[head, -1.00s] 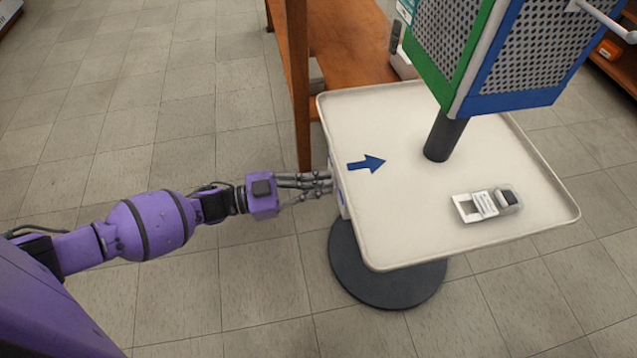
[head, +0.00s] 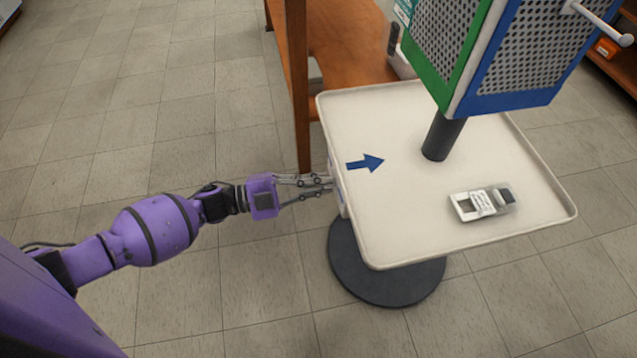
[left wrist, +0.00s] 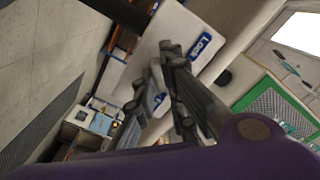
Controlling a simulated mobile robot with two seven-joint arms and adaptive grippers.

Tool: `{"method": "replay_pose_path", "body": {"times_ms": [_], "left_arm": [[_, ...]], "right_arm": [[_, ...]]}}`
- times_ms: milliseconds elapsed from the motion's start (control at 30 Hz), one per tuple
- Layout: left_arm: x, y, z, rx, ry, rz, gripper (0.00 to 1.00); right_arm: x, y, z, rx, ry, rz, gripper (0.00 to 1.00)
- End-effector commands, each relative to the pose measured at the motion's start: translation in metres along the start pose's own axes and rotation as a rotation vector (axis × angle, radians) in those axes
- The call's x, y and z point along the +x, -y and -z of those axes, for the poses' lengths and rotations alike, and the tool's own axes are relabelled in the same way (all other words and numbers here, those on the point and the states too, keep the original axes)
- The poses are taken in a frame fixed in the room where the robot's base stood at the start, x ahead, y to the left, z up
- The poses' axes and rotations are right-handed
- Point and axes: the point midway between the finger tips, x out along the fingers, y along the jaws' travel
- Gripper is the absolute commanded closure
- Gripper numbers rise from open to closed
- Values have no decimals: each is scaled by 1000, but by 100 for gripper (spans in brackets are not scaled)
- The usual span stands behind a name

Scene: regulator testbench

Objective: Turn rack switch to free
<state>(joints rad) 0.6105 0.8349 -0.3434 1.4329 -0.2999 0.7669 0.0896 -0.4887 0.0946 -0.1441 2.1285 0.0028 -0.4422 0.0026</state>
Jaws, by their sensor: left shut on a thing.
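My left gripper (head: 330,186) reaches the left side of the pale square tray table (head: 400,225), just below its rim. It is shut on the rack switch, which its fingers mostly hide. In the left wrist view the fingers (left wrist: 178,90) are close in front of a pale panel. A blue label (left wrist: 205,46) there seems to read "Lock"; a second blue label, partly hidden by the fingers, cannot be read. The rack (head: 500,60), with perforated panels in green and blue frames, stands on a dark post (head: 442,136). My right gripper is not in view.
A blue arrow (head: 365,163) on the tray points right. A pale handheld device (head: 482,203) lies on the tray's right part. A wooden bench (head: 345,50) stands behind. The table has a round dark base (head: 385,275). The floor at left is open.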

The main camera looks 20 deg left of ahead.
Motion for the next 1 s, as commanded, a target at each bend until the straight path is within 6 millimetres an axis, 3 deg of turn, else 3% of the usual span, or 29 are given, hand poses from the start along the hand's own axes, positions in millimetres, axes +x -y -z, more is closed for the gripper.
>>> {"method": "replay_pose_path", "body": {"times_ms": [367,400,500,833,1000], "left_arm": [[0,0,0,6,-2,-1,100],[0,0,0,6,-2,-1,85],[0,0,0,5,-1,-1,72],[-2,0,0,4,0,-1,71],[-21,-1,-1,3,4,-3,71]], "right_arm": [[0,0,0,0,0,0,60],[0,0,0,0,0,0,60],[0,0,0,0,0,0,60],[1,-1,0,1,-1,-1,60],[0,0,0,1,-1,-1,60]]}}
